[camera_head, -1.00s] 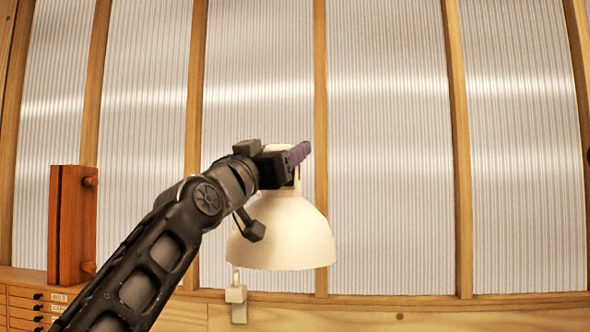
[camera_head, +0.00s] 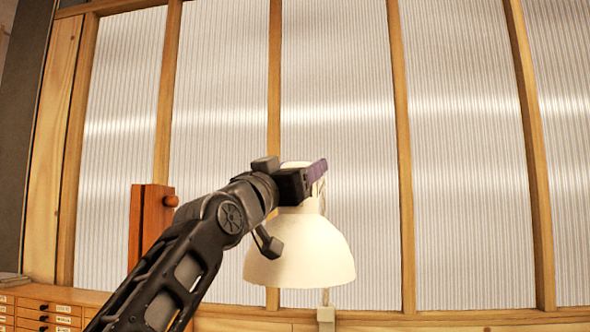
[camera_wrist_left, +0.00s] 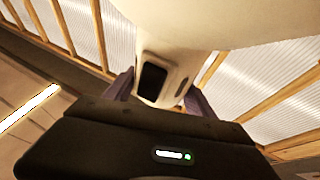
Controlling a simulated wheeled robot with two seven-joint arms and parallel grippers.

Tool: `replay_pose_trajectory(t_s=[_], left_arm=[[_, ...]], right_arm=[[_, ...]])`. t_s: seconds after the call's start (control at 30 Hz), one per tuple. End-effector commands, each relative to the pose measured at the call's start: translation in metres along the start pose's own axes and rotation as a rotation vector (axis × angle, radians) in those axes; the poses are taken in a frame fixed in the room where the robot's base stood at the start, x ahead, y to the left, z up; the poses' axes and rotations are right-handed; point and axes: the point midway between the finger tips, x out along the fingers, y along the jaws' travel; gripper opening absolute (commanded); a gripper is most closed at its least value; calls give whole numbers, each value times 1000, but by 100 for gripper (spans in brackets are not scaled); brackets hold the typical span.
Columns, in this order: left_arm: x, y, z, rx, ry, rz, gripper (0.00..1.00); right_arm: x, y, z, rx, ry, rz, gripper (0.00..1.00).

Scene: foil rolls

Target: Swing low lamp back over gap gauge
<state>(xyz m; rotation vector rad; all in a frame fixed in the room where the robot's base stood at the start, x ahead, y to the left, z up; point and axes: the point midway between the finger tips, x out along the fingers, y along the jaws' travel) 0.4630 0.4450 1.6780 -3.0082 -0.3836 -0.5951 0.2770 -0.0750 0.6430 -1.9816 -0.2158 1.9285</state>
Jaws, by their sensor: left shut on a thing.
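The lamp has a cream, bell-shaped shade (camera_head: 305,250) with its opening facing down, in the middle of the head view. My left gripper (camera_head: 312,176) comes in from the left and is shut on the narrow neck at the top of the lamp. In the left wrist view the pale lamp neck (camera_wrist_left: 165,65), with a dark oval slot, sits between the two purple fingers. A pale clamp or bracket (camera_head: 326,316) shows below the shade. The gap gauge cannot be made out. My right gripper is not in view.
A reddish-brown wooden block with a knob (camera_head: 153,215) stands at left, partly behind my arm. A wooden cabinet with labelled small drawers (camera_head: 45,310) is at lower left. Ribbed translucent panels in wooden frames (camera_head: 460,150) fill the back.

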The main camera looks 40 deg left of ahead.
Motion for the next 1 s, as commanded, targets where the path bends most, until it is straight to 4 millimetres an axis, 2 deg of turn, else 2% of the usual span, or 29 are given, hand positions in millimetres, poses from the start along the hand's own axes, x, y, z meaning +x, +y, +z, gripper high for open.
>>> replay_pose_trajectory(t_s=[0.03,0.37,0.4,0.63,1.0], left_arm=[[0,-6,0,9,1,-12,0],[-1,-8,-2,11,5,-16,0],[-1,-8,-3,11,6,-16,66],[-1,-6,-3,8,6,-13,85],[-1,-3,-2,4,4,-7,85]], right_arm=[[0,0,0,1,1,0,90],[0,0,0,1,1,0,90],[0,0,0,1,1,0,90],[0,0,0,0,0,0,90],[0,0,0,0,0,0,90]])
